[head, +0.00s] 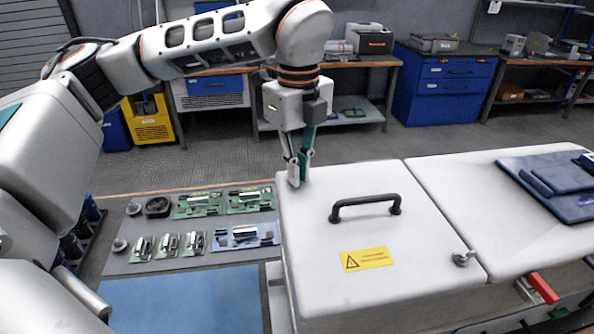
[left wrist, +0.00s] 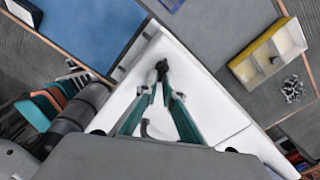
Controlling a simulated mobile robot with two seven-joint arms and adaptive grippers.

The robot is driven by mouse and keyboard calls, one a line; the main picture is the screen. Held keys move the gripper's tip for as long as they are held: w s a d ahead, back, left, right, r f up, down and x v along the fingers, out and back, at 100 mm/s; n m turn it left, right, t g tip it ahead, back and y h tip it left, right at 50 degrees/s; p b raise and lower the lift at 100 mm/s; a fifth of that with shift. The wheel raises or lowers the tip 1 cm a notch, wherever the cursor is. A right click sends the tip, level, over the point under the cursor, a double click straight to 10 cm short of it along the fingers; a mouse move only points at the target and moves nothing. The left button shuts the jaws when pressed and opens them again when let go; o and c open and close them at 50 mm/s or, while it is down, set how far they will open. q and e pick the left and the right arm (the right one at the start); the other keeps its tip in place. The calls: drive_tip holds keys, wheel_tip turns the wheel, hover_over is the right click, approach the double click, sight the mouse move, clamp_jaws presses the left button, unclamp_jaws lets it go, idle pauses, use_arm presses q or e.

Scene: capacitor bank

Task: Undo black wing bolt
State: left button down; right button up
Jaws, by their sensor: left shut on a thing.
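My left gripper (head: 297,176) points down at the far left corner of the white cover (head: 310,230). In the left wrist view, its green fingers (left wrist: 161,86) close around a small black wing bolt (left wrist: 162,66) near the narrow corner of the white lid (left wrist: 180,60). The fingers hide the bolt in the head view. I cannot tell whether the bolt is seated or lifted. The cover carries a black handle (head: 365,206) and a yellow warning label (head: 366,259). A grey wing-shaped fastener (head: 463,258) sits at its near right corner. My right gripper is not in view.
Green circuit boards (head: 249,199) and round dark parts lie on a grey mat left of the cover, with a bare blue mat (head: 185,300) nearer. A second white cover (head: 470,185) on the right carries a dark blue folder (head: 555,185). A yellow-walled tray (left wrist: 243,69) shows in the wrist view.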

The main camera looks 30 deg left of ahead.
use_arm(q)
drive_tip(key=n, duration=0.3)
drive_tip(key=w+n, duration=0.1)
drive_tip(key=n, duration=0.1)
drive_tip(key=shift+f+n, duration=0.15)
drive_tip(key=shift+n, duration=0.25)
drive_tip(key=n, duration=0.2)
drive_tip(key=shift+w+a+n+b, duration=0.1)
drive_tip(key=shift+w+n+b, duration=0.05)
drive_tip(key=shift+n+b, duration=0.25)
drive_tip(key=shift+n, duration=0.7)
drive_tip(key=c, duration=2.2)
unclamp_jaws()
drive_tip(key=shift+a, duration=0.1)
